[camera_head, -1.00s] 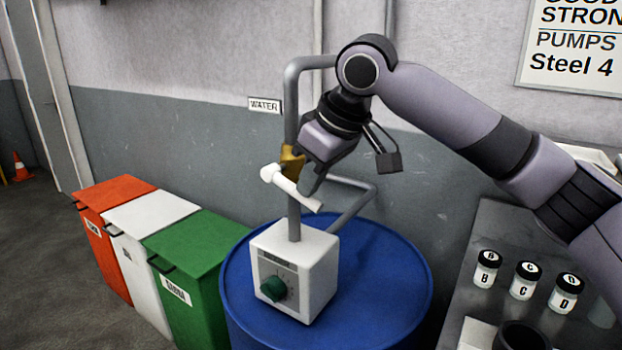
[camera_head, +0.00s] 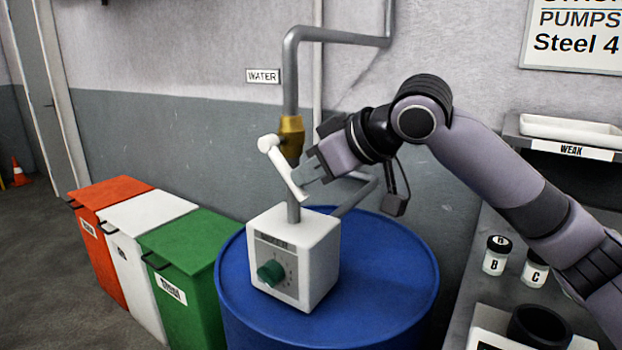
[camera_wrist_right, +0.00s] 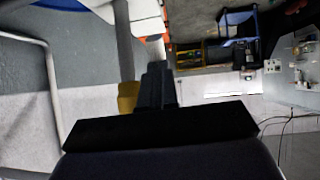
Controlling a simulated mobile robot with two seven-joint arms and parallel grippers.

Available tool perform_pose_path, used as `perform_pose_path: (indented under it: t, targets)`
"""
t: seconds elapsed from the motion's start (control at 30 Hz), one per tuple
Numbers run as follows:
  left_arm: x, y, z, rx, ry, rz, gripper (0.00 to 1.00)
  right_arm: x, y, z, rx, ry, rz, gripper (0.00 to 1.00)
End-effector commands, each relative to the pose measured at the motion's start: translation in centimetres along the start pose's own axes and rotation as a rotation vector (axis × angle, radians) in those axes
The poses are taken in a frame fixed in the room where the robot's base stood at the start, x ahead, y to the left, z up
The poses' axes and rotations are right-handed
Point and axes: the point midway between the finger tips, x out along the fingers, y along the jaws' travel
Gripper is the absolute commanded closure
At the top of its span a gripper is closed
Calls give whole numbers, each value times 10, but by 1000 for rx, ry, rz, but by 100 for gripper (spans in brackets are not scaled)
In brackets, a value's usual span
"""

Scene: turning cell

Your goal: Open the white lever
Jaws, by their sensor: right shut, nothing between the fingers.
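The white lever (camera_head: 284,168) is mounted on a brass valve body (camera_head: 291,135) on the grey pipe. It slants down to the right, from a rounded upper end to a lower tip. My right gripper (camera_head: 303,175) is shut and empty, with its fingertips right beside the lower half of the lever; I cannot tell whether they touch it. In the right wrist view, the shut fingers (camera_wrist_right: 158,85) point at part of the white lever (camera_wrist_right: 147,25), with the brass valve body (camera_wrist_right: 127,97) to their left. My left gripper is not in view.
A white box with a green knob (camera_head: 293,258) stands on a blue drum (camera_head: 385,275) below the valve. Orange, white and green bins (camera_head: 185,250) stand at left. Jars (camera_head: 497,255) sit on the bench at right. A grey pipe (camera_head: 340,36) bends above.

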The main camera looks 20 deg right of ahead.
Motion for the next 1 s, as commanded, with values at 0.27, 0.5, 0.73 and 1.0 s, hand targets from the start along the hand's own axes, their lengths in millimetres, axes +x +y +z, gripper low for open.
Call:
perform_pose_path:
  t: [0.27,0.5,0.73,1.0]
  targets:
    - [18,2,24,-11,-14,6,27,24,-2,16,23,259,-2,100]
    - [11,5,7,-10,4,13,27,36,-3,12,26,308,-1,100]
    - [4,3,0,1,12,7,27,48,-4,13,26,305,-1,100]
    - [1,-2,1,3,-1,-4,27,57,-5,14,24,306,-1,100]
